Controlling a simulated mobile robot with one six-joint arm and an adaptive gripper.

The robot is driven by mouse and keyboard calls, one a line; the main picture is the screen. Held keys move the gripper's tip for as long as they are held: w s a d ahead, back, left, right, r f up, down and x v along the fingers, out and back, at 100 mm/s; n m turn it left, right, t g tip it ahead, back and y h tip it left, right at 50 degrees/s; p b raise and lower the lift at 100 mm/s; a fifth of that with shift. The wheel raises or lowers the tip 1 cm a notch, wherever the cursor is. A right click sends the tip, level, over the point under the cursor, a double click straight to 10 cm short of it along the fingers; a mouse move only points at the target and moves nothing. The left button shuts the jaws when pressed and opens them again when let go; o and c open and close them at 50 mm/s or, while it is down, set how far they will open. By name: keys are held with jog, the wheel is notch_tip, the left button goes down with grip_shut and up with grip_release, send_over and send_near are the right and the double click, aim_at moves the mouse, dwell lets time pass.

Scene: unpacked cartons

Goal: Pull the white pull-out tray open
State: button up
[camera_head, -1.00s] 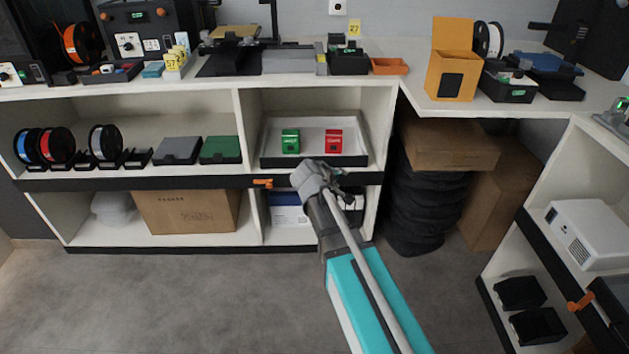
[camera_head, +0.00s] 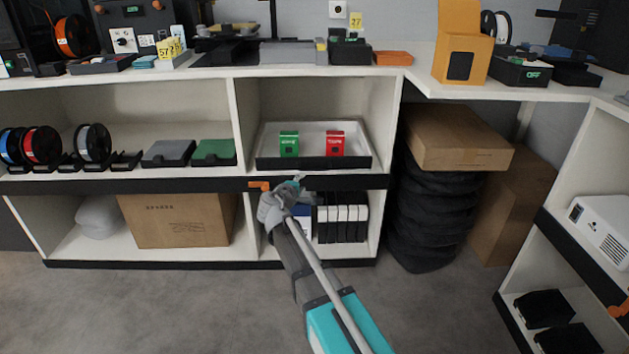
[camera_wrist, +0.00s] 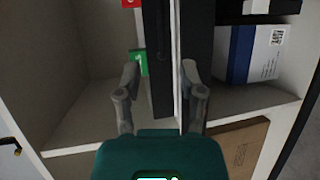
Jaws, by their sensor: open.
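The white pull-out tray (camera_head: 268,141) stands in the right upper shelf bay, with a dark front lip. A green box (camera_head: 289,144) and a red box (camera_head: 334,143) stand in it. My gripper (camera_head: 292,183) is in front of the black shelf rail, below the tray and left of its middle. In the wrist view my gripper (camera_wrist: 160,75) is open, and nothing is held. The tray's dark front (camera_wrist: 159,60) lies in view between its two fingers. I cannot tell whether either finger touches it. The green box (camera_wrist: 138,63) shows behind the left finger.
The black rail (camera_head: 340,182) runs along the shelf under the tray, with an orange clip (camera_head: 259,185). Black binders (camera_head: 343,217) and a cardboard box (camera_head: 180,219) sit below. Stacked tires (camera_head: 425,225) stand right of the shelf. The floor in front is clear.

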aim_at(314, 170)
jog(key=shift+w+a+f, duration=0.15)
jog(key=shift+a+f, duration=0.05)
jog(key=shift+a, duration=0.15)
jog(key=shift+w, duration=0.15)
jog(key=b+x, duration=0.3)
jog(key=x, duration=1)
jog(key=shift+w, duration=0.3)
grip_shut()
